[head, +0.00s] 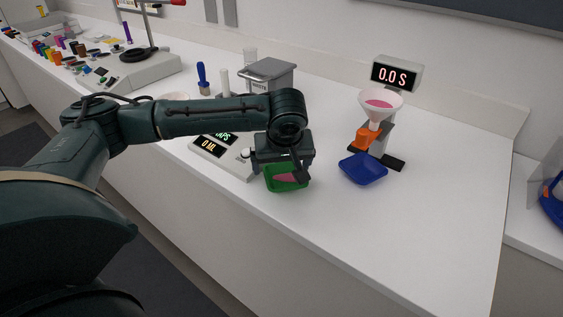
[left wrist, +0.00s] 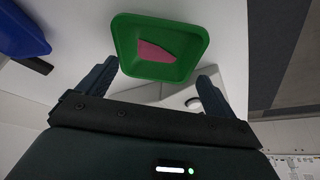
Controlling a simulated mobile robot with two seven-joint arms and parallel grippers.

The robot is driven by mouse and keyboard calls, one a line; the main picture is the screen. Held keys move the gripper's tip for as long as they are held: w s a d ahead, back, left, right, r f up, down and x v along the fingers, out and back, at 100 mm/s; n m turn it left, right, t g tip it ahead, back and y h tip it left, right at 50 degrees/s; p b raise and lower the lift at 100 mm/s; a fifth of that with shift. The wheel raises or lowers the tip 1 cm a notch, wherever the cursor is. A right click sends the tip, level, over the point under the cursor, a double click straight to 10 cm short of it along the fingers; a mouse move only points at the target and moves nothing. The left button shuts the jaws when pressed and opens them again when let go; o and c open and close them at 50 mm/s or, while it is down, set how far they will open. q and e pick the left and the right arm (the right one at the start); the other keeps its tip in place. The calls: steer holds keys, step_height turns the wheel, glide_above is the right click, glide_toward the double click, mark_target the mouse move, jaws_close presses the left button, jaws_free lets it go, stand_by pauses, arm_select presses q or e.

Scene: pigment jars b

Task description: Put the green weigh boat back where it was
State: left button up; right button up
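The green weigh boat (head: 270,186) is at the counter's front edge, with a patch of pink powder in it. It also shows in the left wrist view (left wrist: 160,70), just past the fingertips. My left gripper (head: 283,174) is right over the boat, and one finger hides part of its right side. In the left wrist view its two fingers (left wrist: 158,72) are wide apart, one near each side of the boat. I see no clear grip on it. My right gripper is not in view.
A blue weigh boat (head: 362,169) lies to the right, by a stand with a funnel (head: 380,104) and a display (head: 394,75). A scale-like device (head: 225,152) is just left of the gripper. The counter's right front is clear.

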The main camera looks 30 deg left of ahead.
arm_select(q)
steer(key=shift+o, duration=0.4)
steer(key=shift+r, duration=0.1)
steer(key=shift+r, duration=0.25)
steer(key=v, duration=1.2)
steer(key=shift+w+a, duration=0.1)
